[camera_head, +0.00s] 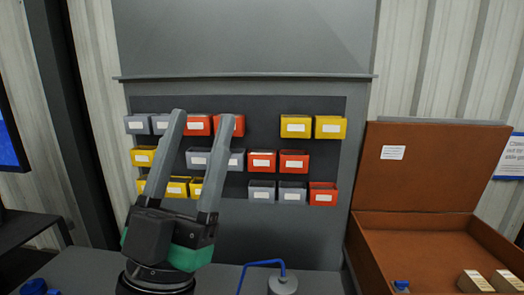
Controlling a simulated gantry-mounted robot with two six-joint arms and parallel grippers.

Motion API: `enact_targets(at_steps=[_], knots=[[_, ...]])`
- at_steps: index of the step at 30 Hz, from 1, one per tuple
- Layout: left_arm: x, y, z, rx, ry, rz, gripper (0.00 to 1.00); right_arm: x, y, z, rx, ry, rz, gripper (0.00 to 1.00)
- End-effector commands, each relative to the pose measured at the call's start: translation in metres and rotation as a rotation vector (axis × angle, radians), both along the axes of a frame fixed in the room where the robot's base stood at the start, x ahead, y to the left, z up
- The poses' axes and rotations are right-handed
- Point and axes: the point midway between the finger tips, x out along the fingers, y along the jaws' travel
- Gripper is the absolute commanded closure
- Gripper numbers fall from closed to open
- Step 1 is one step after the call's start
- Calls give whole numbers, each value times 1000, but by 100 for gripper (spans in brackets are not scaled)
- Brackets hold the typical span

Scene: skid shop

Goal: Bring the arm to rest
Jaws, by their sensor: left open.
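My left gripper (203,118) stands upright in the lower left middle of the head view, its two long grey fingers pointing up. The fingers are spread apart with nothing between them but the view of the bins behind. The black wrist with a green band shows below the fingers. The gripper hides part of the bin wall. My right gripper is not in view.
Several red, yellow and grey bins hang on a dark panel (262,115) behind the gripper. An open brown box (432,165) with small blocks inside stands at the right. A grey can with a blue spout (283,284) stands at the front middle. Blue items (34,287) lie lower left.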

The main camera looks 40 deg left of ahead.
Motion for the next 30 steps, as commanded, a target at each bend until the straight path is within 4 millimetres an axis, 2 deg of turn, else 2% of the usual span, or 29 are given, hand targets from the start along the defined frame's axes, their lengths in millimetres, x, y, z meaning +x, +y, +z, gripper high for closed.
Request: enact_targets(at_steps=[1,3,6,14,17,20,23,27,30], knots=[[7,-24,3,-39,37,-172,39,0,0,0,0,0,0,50],[14,-52,3,-67,95,-350,39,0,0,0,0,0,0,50],[18,-74,1,-77,146,-472,39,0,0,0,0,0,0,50],[19,-76,0,-77,157,-489,39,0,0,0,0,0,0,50],[19,-76,8,-77,157,-487,39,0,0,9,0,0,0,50],[19,-76,33,-77,157,-485,39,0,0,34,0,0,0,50],[19,-76,73,-77,157,-484,39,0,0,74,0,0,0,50],[19,-76,142,-77,157,-484,39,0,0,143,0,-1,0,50],[19,-76,185,-77,156,-483,39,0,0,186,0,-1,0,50]])
